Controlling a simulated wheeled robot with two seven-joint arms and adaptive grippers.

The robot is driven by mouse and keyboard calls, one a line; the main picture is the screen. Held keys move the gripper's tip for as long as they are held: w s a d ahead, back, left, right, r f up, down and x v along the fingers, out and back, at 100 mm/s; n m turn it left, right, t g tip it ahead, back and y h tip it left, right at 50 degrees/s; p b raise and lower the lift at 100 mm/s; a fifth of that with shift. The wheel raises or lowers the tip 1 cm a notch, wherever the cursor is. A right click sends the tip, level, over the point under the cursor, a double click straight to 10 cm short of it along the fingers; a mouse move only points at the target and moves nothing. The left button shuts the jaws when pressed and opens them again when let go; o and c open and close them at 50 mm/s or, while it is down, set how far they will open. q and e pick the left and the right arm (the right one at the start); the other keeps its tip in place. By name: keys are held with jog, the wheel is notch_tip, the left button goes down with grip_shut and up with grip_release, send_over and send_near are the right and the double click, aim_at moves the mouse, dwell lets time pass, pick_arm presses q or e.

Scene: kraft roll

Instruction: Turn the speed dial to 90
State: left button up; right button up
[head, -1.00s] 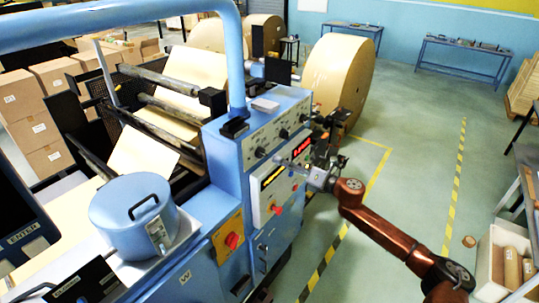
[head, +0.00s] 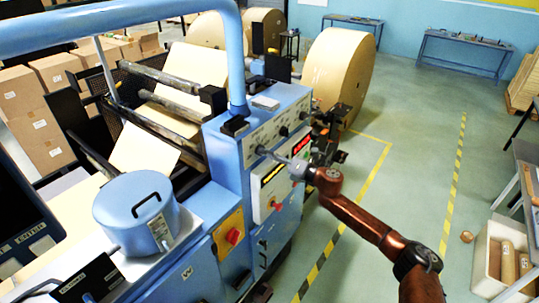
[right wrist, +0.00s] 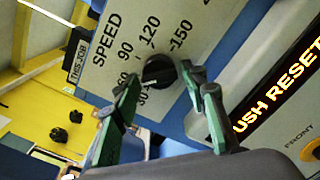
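The speed dial (right wrist: 158,70) is a black round knob on a pale panel in the right wrist view. The word SPEED and the numbers 60, 90, 120 and 150 are printed around it. In the head view my right gripper (head: 268,153) is at the left end of the panel's knob row and largely hides the dial. My left gripper is not in view.
The blue machine (head: 228,160) carries other knobs (head: 284,131), red displays (head: 301,143) and a red button (head: 233,236) near my right arm. A blue pot-like can (head: 135,212) stands left. Large kraft rolls (head: 338,75) stand behind. The floor to the right is largely clear.

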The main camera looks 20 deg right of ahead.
jog(key=shift+d, duration=0.1)
jog(key=c, duration=0.8)
jog(key=shift+m, duration=0.3)
jog(key=shift+m+p, duration=2.2)
jog(key=shift+m, duration=1.9)
jog(key=o, duration=1.2)
jog(key=shift+c, duration=0.2)
